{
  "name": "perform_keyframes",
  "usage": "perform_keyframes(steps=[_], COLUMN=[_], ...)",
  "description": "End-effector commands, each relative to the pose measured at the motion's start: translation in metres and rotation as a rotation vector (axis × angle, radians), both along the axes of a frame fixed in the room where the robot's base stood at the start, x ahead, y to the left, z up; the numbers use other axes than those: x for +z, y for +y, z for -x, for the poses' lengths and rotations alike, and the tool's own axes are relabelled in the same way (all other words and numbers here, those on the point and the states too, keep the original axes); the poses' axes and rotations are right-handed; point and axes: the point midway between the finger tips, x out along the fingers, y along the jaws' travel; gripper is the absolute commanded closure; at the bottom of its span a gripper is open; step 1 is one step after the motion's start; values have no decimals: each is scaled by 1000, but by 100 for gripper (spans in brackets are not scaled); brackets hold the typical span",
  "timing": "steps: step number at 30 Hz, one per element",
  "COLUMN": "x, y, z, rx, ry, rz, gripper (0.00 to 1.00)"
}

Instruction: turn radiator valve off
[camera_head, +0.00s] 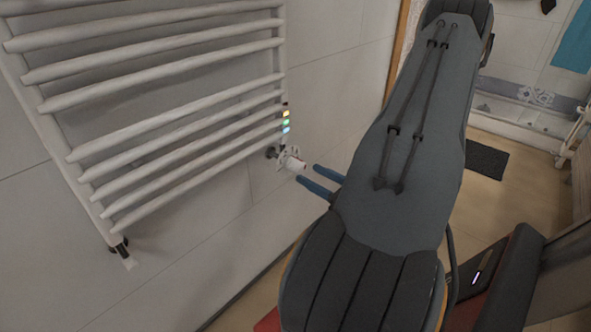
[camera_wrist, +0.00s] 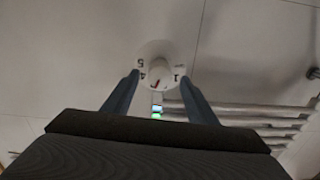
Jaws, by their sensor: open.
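The radiator valve (camera_head: 294,163) is a white knob at the lower right corner of the white towel radiator (camera_head: 150,95). My gripper (camera_head: 309,173) is open, its two blue fingers pointing at the knob with a small gap in the head view. In the wrist view the valve knob (camera_wrist: 160,70) shows numbers, with 5 and 4 at the left and 1 at the right, and a red mark near its lower middle. The fingertips of my gripper (camera_wrist: 161,74) lie on either side of the knob. I cannot tell whether they touch it.
Small coloured lights (camera_head: 286,121) sit on the radiator post just above the valve. The tiled wall (camera_head: 225,215) is close behind the knob. A dark mat (camera_head: 486,159) lies on the floor at the right.

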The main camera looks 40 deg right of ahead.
Motion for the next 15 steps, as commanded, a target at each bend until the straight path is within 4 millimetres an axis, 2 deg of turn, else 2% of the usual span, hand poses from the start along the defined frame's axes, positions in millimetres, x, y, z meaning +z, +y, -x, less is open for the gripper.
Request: perform_keyframes(steps=[7,15], x=[-1,0], y=[5,5], z=[-39,-58], rx=[5,0], ry=[2,2], rz=[1,0], gripper=[48,48])
